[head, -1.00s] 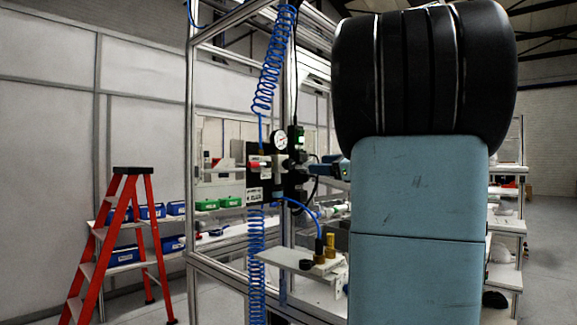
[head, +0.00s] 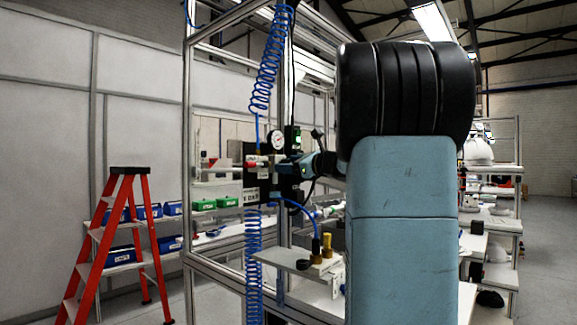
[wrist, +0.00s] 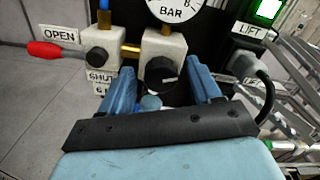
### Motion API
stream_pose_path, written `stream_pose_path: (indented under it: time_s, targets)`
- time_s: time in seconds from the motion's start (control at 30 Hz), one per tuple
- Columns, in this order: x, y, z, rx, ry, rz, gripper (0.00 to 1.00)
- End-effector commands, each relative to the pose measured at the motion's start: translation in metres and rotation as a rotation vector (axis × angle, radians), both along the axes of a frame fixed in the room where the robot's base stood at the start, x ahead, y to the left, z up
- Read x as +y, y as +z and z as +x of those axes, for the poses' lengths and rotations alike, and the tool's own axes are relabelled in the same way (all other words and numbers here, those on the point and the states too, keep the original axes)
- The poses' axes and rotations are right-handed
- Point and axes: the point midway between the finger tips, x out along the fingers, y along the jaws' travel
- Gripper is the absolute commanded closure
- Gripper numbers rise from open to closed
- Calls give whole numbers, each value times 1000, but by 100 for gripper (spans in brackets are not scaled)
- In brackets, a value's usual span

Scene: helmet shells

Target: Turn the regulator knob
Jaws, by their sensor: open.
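The regulator knob (wrist: 161,74) is black and round with a pale mark. It sits on the front of a whitish block under the BAR gauge (wrist: 176,6) in the wrist view. My gripper (wrist: 160,66) is open, with one blue finger on each side of the knob in that view. I cannot tell whether the fingers touch it. In the head view the gauge (head: 277,140) shows on the black panel (head: 264,182), and my gripper (head: 290,167) is at the panel just below it. The knob is hidden there by my gripper.
A red-handled valve (wrist: 50,49) with OPEN and SHUT labels is left of the knob. A LIFT label, green light (wrist: 268,9) and cable plug (wrist: 246,66) are at right. A small shelf with brass fittings (head: 327,244) stands below the panel. A blue coiled hose (head: 269,60) hangs above.

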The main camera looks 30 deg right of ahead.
Motion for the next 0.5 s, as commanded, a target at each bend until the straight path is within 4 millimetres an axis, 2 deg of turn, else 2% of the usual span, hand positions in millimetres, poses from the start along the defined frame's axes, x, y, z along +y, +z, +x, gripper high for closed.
stream_pose_path:
  time_s: [0.13,0.5]
  targets:
    - [0,0,0,0,0,0,38]
    - [0,0,0,0,0,0,73]
